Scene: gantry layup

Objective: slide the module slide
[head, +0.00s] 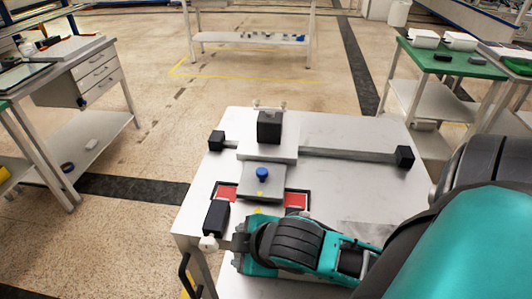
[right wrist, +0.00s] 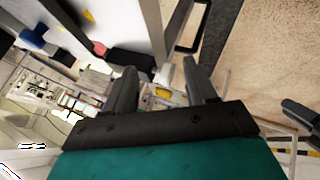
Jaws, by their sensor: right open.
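The slide unit stands near the left part of a long rail (head: 345,153) on the white table. It has a pale plate (head: 286,150), a black block (head: 269,127) and a grey front plate (head: 250,184) with a blue knob (head: 262,174). The blue knob also shows in the right wrist view (right wrist: 33,33). My right gripper (head: 226,243) is low over the table's front left corner, in front of the knob and apart from it. In the right wrist view its two fingers (right wrist: 162,85) are spread, with nothing clearly held between them. My left gripper is not visible.
Black end blocks (head: 216,140) (head: 404,156) close the rail. A red zone (head: 298,200) flanks the front plate. A black block (head: 216,217) and a pale knob (head: 208,243) sit beside my right gripper. The table top (head: 345,190) right of the slide is mostly clear.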

